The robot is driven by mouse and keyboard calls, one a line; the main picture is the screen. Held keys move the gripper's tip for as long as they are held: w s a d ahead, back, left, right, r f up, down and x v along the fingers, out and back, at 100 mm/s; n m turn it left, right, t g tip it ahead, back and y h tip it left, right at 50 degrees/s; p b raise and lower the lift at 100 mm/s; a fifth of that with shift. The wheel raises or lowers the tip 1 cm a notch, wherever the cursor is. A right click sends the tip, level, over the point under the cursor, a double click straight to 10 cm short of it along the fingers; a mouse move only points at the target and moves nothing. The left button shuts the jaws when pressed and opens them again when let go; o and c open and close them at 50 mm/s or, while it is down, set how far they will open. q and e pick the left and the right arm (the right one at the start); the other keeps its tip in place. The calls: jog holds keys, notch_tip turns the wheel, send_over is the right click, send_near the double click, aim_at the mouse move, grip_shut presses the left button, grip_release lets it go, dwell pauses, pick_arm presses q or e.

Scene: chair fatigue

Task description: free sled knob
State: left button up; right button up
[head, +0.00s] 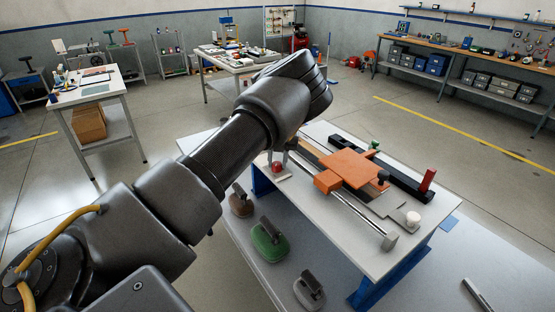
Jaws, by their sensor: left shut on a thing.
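The orange sled (350,166) sits on the bench fixture, on metal rails (345,206). A dark knob (383,177) is at its right edge and a green knob (376,145) at its far corner. A white knob (413,218) stands on the grey plate at the near right. A red knob (277,167) sits on a small pale base at the bench's left. My left gripper (290,142) is over the bench's far left part, left of the sled. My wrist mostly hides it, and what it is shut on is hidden. My right gripper is out of view.
A red upright handle (428,180) stands on a black rail at the bench's right. Brown, green and grey handled weights (269,240) stand on a lower pale surface to the left of the bench. Other tables and shelves are farther back, with open floor between.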

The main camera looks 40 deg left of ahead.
aim_at(279, 163)
pick_arm(q)
jog(key=shift+a+r+n, duration=0.1)
jog(key=shift+n, duration=0.2)
dwell(0.4)
jog(key=o, duration=1)
jog(key=shift+c, duration=0.2)
notch_tip(279, 163, up, 11)
jog(key=b, duration=0.2)
jog(key=shift+w+d+b, duration=0.3)
jog(key=shift+d+b, duration=0.05)
jog(key=shift+s+f, duration=0.1)
jog(key=shift+f, duration=0.15)
